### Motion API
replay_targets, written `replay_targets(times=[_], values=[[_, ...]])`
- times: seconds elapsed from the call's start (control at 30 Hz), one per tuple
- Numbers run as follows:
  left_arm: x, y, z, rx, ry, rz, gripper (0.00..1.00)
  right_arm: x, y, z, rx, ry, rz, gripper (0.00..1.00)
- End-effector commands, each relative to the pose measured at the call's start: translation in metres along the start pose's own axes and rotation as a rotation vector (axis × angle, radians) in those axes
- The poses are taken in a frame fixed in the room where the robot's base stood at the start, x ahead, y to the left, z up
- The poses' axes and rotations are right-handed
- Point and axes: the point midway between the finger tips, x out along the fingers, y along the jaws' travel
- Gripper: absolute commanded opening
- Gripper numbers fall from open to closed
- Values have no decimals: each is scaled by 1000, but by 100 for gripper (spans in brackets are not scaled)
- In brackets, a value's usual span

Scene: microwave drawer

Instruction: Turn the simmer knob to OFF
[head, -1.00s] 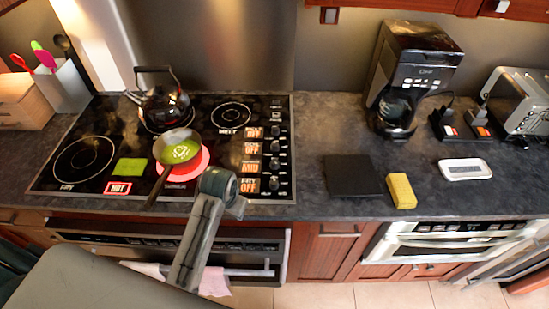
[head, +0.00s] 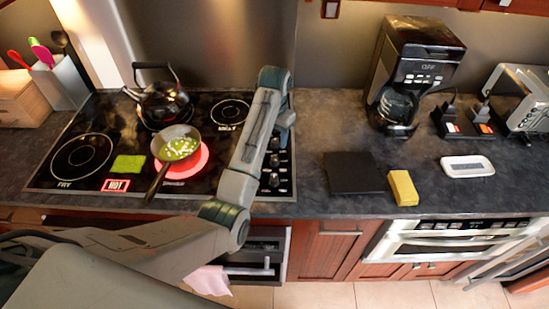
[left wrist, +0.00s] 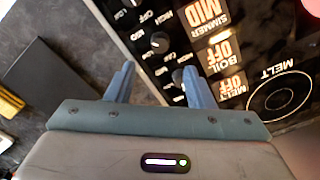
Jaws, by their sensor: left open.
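The simmer knob (head: 274,161) is a small black dial in the column at the stove's right edge. In the left wrist view the simmer knob (left wrist: 157,42) shows beyond my fingertips, and the simmer label (left wrist: 210,12) reads MID. My left gripper (head: 284,135) hangs over the upper part of the knob column. In the left wrist view its two blue fingers (left wrist: 158,68) are spread, with nothing held. The boil knob (left wrist: 178,75) lies close beside the right finger. My arm hides the stove labels in the head view. My right gripper is not in view.
A pan (head: 180,142) with green contents sits on the glowing red burner. A black mat (head: 353,172) and a yellow sponge (head: 404,187) lie on the counter right of the stove.

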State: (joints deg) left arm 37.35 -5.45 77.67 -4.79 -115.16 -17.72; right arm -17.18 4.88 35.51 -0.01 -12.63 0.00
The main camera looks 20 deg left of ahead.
Motion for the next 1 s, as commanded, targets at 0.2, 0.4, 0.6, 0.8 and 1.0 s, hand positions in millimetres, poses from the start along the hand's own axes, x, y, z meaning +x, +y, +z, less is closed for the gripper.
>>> replay_targets(times=[0.2, 0.4, 0.6, 0.8, 1.0], values=[[38, 0, 2, -1, -4, 1, 48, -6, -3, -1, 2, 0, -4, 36], [72, 0, 1, -1, -2, 1, 48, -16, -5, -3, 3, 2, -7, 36], [89, 0, 0, -1, 0, 0, 48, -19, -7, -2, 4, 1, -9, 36], [92, 0, 0, -1, 2, 0, 48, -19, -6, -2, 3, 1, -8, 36], [92, 0, 0, -1, 2, 0, 29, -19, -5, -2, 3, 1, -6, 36]])
